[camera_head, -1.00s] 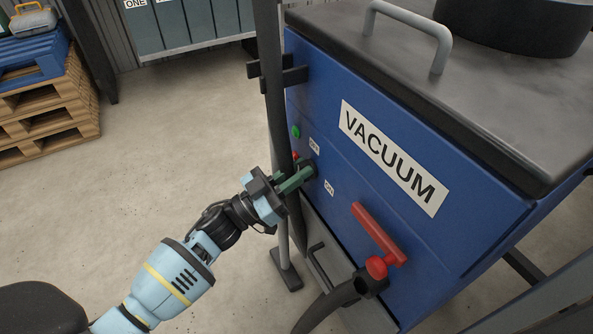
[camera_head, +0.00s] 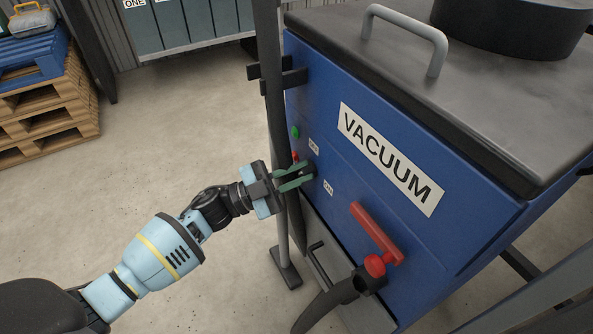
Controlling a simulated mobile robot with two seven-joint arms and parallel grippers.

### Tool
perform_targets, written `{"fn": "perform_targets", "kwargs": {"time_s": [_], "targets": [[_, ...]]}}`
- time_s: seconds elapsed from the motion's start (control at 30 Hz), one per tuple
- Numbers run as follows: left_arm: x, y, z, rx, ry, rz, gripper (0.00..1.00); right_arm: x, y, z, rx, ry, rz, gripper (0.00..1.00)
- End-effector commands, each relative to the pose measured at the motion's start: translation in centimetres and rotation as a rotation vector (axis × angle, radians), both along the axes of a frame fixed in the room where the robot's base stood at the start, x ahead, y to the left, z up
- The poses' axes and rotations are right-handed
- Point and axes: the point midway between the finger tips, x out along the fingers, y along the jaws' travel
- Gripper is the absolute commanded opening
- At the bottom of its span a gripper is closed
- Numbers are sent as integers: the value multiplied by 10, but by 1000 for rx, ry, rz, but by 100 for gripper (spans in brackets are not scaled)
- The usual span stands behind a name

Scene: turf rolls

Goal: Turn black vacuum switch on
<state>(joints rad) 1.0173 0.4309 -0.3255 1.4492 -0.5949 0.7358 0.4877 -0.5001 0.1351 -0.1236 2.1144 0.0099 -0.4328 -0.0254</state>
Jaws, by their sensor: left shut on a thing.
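The blue vacuum cabinet (camera_head: 330,115) fills the right side, with a white VACUUM label (camera_head: 390,157) on its front. The black switch (camera_head: 309,169) sits at the left of that front, between two small white labels whose text is too small to read surely. My left gripper (camera_head: 300,178) reaches it from the left. Its green fingers are closed around the switch, which they partly hide. The exact angle of the switch cannot be told. My right gripper is not in view.
A green button (camera_head: 295,132) and a small red one (camera_head: 295,156) are above the switch. A red lever (camera_head: 377,233) and a dark hose (camera_head: 325,305) are lower right. A dark vertical pole (camera_head: 274,110) stands close by my gripper. Pallets (camera_head: 45,110) are far left; floor between is clear.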

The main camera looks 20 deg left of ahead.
Motion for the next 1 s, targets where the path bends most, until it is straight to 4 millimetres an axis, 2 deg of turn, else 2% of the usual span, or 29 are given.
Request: {"fn": "perform_targets", "kwargs": {"time_s": [0.6, 1.0], "targets": [[-2, -1, -2, 460, -357, 0, 0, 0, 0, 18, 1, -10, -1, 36], [-2, -1, -5, 672, -521, 0, 0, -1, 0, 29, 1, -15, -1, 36]]}}
